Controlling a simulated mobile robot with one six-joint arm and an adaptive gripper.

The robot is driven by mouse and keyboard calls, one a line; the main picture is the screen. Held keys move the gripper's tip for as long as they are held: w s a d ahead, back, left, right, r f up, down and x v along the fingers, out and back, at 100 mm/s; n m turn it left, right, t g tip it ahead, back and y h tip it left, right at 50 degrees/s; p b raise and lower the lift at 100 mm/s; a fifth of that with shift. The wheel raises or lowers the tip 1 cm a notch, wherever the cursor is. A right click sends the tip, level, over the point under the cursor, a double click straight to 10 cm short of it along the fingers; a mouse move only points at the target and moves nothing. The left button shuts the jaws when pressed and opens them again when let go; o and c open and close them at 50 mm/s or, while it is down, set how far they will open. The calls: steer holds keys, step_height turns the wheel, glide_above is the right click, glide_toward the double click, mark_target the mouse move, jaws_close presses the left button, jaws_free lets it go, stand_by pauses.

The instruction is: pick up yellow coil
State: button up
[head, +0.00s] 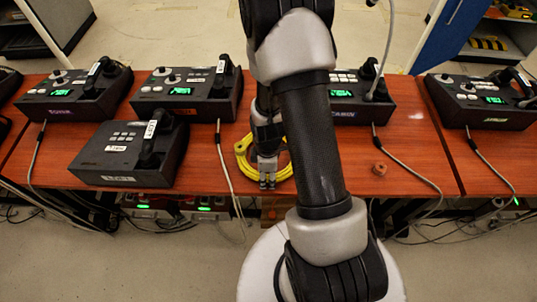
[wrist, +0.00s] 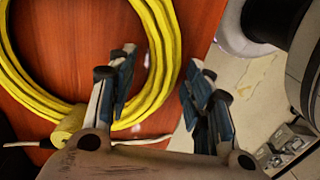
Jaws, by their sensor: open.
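The yellow coil (head: 243,160) lies on the red-brown table near its front edge, in the middle of the head view. My arm hides part of it there. My gripper (head: 267,185) points down over the front part of the coil. In the wrist view the coil (wrist: 166,42) is a large ring at the left. My gripper (wrist: 160,76) is open there, with one finger over the inside of the ring and the other outside it. A strand of the coil shows between the fingers. Whether the fingertips touch the table cannot be told.
Several black paging phones stand on the table (head: 420,150), including one (head: 130,152) at front left and one (head: 480,100) at right. A small round orange-brown object (head: 379,169) lies right of my arm. Grey cords hang over the front edge.

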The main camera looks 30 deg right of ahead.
steer(key=shift+c, duration=0.4)
jaws_close()
